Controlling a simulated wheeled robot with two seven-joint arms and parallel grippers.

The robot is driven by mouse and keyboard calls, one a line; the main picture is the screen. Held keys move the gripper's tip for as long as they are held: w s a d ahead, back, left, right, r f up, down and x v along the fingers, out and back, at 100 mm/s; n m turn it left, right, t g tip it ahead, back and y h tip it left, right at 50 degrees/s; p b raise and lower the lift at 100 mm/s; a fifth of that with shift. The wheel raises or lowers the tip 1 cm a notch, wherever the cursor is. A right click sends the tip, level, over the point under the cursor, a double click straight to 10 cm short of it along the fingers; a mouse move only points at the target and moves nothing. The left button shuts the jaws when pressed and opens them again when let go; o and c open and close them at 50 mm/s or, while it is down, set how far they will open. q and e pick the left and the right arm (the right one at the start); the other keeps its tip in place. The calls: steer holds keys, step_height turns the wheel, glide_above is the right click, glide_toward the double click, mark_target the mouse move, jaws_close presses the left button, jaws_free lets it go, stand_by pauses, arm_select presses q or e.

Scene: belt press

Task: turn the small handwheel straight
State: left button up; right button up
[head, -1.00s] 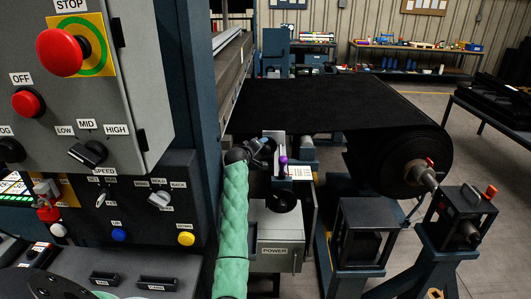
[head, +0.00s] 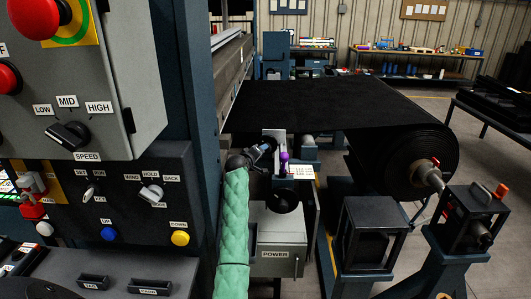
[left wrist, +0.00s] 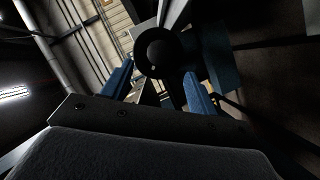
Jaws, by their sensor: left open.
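A small dark round wheel (head: 285,200), which looks like the small handwheel, sits on the machine just above the grey POWER box. A purple knob (head: 284,159) stands above it. My left gripper (head: 264,152) is at the end of the green-sleeved arm, up and left of the wheel and close to the purple knob. In the left wrist view, its blue fingers (left wrist: 160,88) are spread apart with nothing held. A black round piece (left wrist: 156,52) with a small pale mark shows just beyond them; I cannot tell whether it is the same wheel. My right gripper is not in view.
The control panel (head: 100,200) with knobs and buttons stands close at left, beside a blue post (head: 194,120). The POWER box (head: 274,240) is below the wheel. A large black roll (head: 408,160) on blue stands (head: 374,235) is at right.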

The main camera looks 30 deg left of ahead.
arm_select(q)
steer(key=p+x, duration=0.2)
steer(key=x, duration=0.5)
steer(key=shift+w, duration=0.2)
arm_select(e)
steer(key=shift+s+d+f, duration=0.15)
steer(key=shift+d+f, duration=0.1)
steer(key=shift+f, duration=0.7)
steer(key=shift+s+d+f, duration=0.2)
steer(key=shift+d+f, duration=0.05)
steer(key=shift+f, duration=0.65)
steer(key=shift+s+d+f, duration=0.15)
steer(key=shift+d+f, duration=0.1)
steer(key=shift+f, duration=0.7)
arm_select(q)
steer(key=c, duration=1)
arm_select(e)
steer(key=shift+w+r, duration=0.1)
arm_select(q)
steer(key=shift+p, duration=0.3)
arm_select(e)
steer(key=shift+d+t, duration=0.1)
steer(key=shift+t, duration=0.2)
